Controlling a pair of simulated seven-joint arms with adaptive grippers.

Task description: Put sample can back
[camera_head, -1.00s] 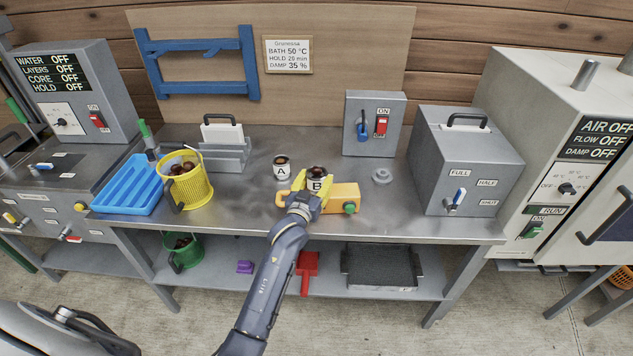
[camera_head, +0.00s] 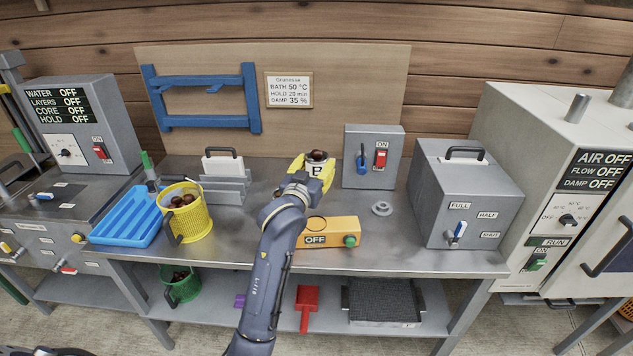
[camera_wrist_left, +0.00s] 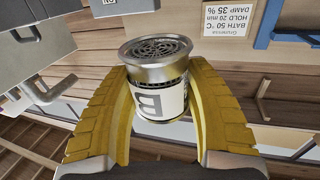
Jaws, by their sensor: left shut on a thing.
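My left gripper (camera_head: 314,174) is shut on the white-labelled sample can B (camera_head: 317,169), holding it upright above the bench near the back board. Dark brown pieces show in its open top. In the left wrist view, the can (camera_wrist_left: 158,98) sits between the two yellow fingers (camera_wrist_left: 160,110), with a perforated metal end facing the camera. An orange box with an OFF display (camera_head: 343,228) stands on the bench below and to the right of my arm, and a dark ring shows on its top. Can A is not visible now. My right gripper is out of view.
A yellow basket (camera_head: 188,222) and blue tray (camera_head: 128,217) stand on the left of the bench (camera_head: 230,250). A grey switch box (camera_head: 360,140) is close to the right of the held can. A small grey ring (camera_head: 381,209) and a grey cabinet (camera_head: 465,205) are further right.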

